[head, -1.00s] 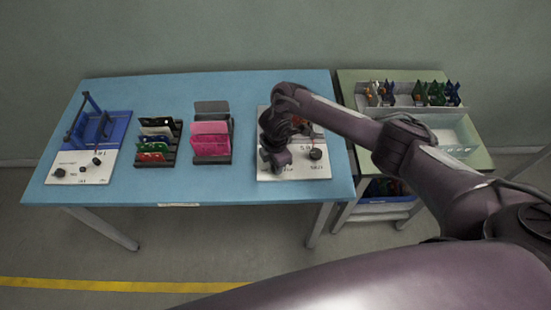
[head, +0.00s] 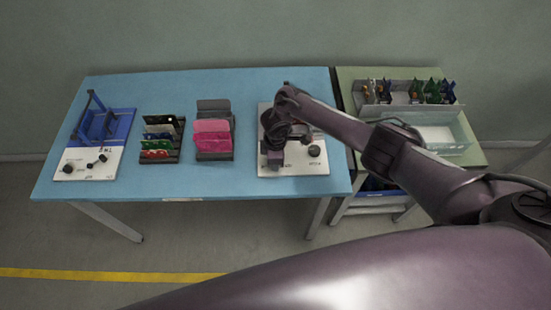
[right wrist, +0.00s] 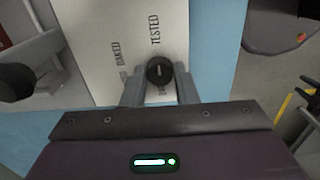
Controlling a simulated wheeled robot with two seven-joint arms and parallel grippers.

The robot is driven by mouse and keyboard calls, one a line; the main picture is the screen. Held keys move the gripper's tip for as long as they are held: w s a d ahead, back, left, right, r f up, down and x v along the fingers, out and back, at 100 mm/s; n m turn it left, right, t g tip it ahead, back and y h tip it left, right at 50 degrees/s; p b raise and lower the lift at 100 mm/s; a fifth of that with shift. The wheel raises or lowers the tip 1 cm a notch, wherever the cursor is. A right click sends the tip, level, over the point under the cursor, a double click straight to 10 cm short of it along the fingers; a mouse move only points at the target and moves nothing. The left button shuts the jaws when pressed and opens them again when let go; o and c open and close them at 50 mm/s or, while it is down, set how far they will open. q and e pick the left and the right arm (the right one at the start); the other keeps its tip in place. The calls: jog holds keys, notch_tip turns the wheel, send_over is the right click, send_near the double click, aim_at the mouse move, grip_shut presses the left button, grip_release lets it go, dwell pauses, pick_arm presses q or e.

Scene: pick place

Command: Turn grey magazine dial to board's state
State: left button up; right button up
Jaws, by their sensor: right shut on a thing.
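The right station's white panel (head: 294,166) is at the right end of the blue table. My right gripper (right wrist: 160,88) is shut on a round dark dial (right wrist: 160,70) at the panel's near edge, a finger on each side. The labels TESTED and BAKED are readable beside the dial, and another label is partly hidden. The dial has a small pale mark, but I cannot tell which label it points to. In the head view my right gripper (head: 274,160) hides this dial. My left gripper is not in view.
Another dark knob (head: 314,151) stands on the same panel. A blue fixture (head: 120,124) with several knobs is at the far left. A rack of coloured boards (head: 157,154) and a pink-filled rack (head: 213,138) stand between. A green side table (head: 350,90) holds more boards and a clear bin.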

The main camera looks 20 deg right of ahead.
jog(key=o, duration=1)
jog(key=shift+r, duration=0.1)
notch_tip(320, 180, up, 8)
jog(key=shift+f, duration=0.15)
